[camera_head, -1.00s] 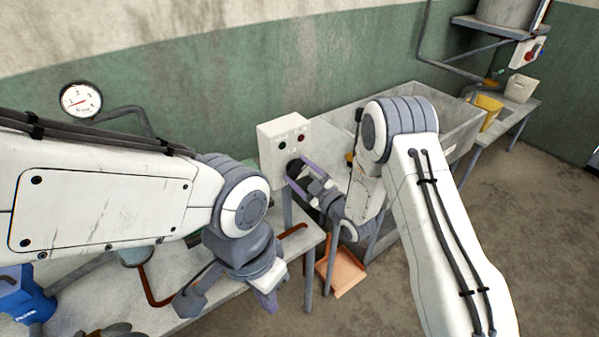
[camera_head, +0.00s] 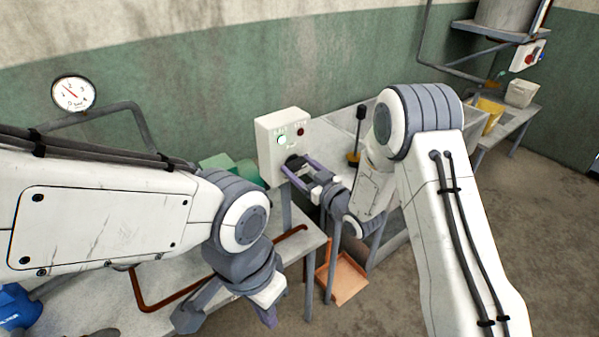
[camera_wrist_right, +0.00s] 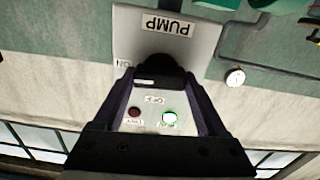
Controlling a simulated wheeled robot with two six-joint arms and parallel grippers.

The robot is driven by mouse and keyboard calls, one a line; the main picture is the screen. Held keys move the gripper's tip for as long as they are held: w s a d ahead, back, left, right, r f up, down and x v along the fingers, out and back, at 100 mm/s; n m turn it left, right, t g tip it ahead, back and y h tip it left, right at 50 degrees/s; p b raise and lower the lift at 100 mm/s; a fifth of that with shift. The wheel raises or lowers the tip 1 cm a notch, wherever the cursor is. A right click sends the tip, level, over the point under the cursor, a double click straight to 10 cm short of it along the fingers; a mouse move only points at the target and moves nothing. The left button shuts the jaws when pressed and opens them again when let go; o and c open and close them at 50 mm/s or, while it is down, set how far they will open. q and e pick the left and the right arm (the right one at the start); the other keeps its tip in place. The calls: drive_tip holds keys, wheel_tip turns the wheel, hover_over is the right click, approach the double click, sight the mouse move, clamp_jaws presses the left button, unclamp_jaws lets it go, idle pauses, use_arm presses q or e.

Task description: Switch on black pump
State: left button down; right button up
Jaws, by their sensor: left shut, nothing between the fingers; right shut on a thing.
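The white pump control box (camera_head: 266,150) is on the wall side, with its face toward me. Its green lamp (camera_head: 281,140) is lit and its red lamp (camera_head: 300,132) is dark. In the right wrist view the box is upside down, with a PUMP label (camera_wrist_right: 167,25). My right gripper (camera_head: 289,166) is shut on the black knob (camera_wrist_right: 160,72), one finger on each side. The knob's white mark lies at its left, on the side of the ON label (camera_wrist_right: 122,63). My left gripper (camera_head: 267,316) is shut and empty, low over the bench's front edge.
A round gauge (camera_head: 73,93) is on a pipe at the left. A grey bench (camera_head: 180,262) holds a red-brown pipe. A green machine (camera_head: 228,166) sits behind my left arm. An orange dustpan-like tray (camera_head: 345,275) is below, and a grey basin (camera_head: 440,150) is at the right.

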drive_tip(key=shift+m, duration=0.5)
drive_tip(key=o, duration=1.3)
drive_tip(key=shift+s+d+b, duration=0.1)
drive_tip(key=shift+b, duration=0.2)
drive_tip(key=shift+s+d+f, duration=0.1)
drive_tip(key=shift+s+d, duration=0.1)
drive_tip(key=shift+s, duration=0.05)
drive_tip(key=b+v, duration=0.3)
drive_tip(key=v, duration=0.6)
drive_tip(key=shift+s+d, duration=0.15)
drive_tip(key=shift+s, duration=0.1)
